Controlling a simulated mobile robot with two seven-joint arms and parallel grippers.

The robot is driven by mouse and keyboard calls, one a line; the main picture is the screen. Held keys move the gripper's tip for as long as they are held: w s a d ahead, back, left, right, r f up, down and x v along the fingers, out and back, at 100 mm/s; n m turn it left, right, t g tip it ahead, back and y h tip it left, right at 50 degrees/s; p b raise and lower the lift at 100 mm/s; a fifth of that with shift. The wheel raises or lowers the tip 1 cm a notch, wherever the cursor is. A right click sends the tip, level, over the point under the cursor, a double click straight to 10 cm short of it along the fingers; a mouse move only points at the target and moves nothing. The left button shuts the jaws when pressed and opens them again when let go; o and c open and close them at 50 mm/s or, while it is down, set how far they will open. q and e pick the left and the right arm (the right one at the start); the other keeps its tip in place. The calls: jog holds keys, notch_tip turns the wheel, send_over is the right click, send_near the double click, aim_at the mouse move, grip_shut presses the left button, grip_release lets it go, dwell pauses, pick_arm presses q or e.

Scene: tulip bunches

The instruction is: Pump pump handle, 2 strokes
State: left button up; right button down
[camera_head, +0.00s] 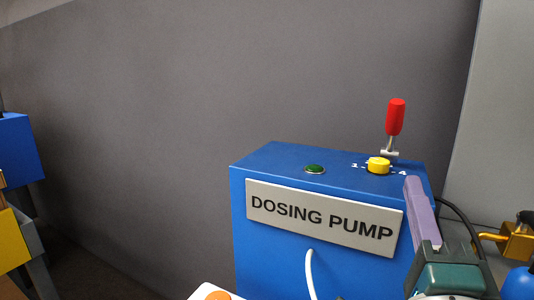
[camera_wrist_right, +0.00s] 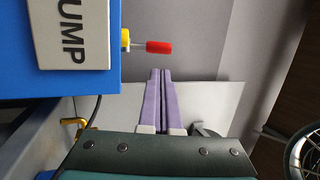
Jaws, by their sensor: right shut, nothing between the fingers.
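The dosing pump (camera_head: 270,210) is a blue box with a white "DOSING PUMP" plate (camera_head: 320,217) on its front. Its pump handle (camera_head: 396,117) is a red grip on a short metal stem, standing nearly upright at the right of the box's top. The red handle also shows in the right wrist view (camera_wrist_right: 158,47), just beyond the fingertips. My right gripper (camera_head: 413,181) has purple fingers, shut and empty, in front of the box's right end and below the handle, apart from it. The fingers also show in the right wrist view (camera_wrist_right: 160,72). My left gripper is not in view.
A yellow knob (camera_head: 378,166) with numbers sits beside the handle, and a green button (camera_head: 315,169) is further left. A brass-coloured fitting (camera_head: 515,241) is at the far right. A blue block (camera_head: 18,150) stands at the left edge. The space above the box is free.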

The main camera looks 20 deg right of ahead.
jog(key=shift+s+d+f, duration=0.15)
send_near(396, 123)
jog(key=x, duration=0.7)
jog(key=shift+p, duration=0.3)
